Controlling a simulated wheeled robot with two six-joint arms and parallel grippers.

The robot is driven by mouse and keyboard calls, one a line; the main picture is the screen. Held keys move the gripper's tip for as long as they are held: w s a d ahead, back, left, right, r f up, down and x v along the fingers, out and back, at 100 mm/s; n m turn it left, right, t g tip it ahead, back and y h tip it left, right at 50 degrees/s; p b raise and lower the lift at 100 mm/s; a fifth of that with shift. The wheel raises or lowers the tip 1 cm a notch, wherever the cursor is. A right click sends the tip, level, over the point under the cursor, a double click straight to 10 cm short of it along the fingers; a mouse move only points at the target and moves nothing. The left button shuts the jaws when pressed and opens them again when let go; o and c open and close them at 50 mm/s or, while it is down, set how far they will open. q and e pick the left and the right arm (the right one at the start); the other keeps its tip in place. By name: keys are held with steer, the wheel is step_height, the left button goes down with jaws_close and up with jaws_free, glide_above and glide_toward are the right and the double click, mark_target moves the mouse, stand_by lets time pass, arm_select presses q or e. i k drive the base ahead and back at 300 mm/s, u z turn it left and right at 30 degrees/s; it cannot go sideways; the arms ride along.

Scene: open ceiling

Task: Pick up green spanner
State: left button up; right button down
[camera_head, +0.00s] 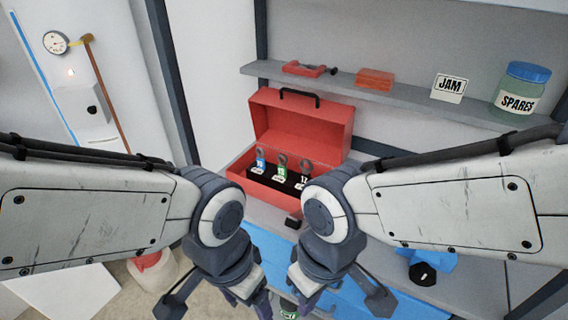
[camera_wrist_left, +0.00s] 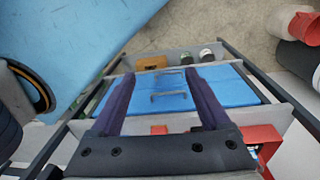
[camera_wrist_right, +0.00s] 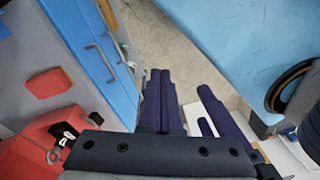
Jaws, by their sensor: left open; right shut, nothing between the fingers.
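The green spanner (camera_head: 281,165) stands upright in the open red toolbox (camera_head: 300,123) in the head view, between a blue-tagged spanner (camera_head: 259,163) and a purple-tagged one (camera_head: 304,172). Its lower part is hidden in the dark rack. My right gripper (camera_head: 290,299) is in front of and below the toolbox, apart from it; its fingers are together and empty in the right wrist view (camera_wrist_right: 158,75). My left gripper (camera_head: 262,303) is beside it, low in the head view. Its fingers are spread and empty in the left wrist view (camera_wrist_left: 160,88). The toolbox also shows in the right wrist view (camera_wrist_right: 28,152).
A grey shelf (camera_head: 400,98) above the toolbox holds a red block (camera_head: 375,80), a JAM sign (camera_head: 449,88) and a SPARES jar (camera_head: 520,88). Blue drawers (camera_wrist_left: 180,100) lie below the bench. A blue object with a black knob (camera_head: 423,274) sits at right.

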mark_target(282, 167)
steer(key=u, duration=2.2)
steer(key=i, duration=1.5)
steer(key=z, duration=2.2)
